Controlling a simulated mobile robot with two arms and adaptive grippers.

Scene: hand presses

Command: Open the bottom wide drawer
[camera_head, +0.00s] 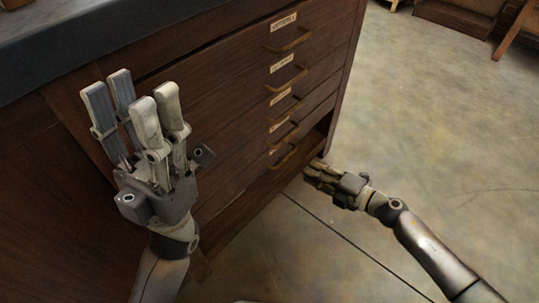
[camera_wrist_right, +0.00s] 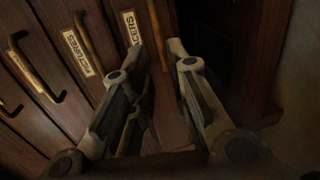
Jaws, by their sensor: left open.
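The wooden cabinet (camera_head: 225,70) has a column of wide drawers with brass handles and white labels. The lowest visible handle (camera_head: 283,158) is near the floor at the cabinet's right side. My left gripper (camera_head: 130,92) is open and empty, raised in front of the cabinet's left part.
A dark recess (camera_head: 316,140) shows at the cabinet's lower right corner; whether a drawer stands out there is unclear. A dark countertop (camera_head: 110,35) tops the cabinet. The floor (camera_head: 440,130) to the right is clear. Wooden furniture (camera_head: 455,18) stands far back.

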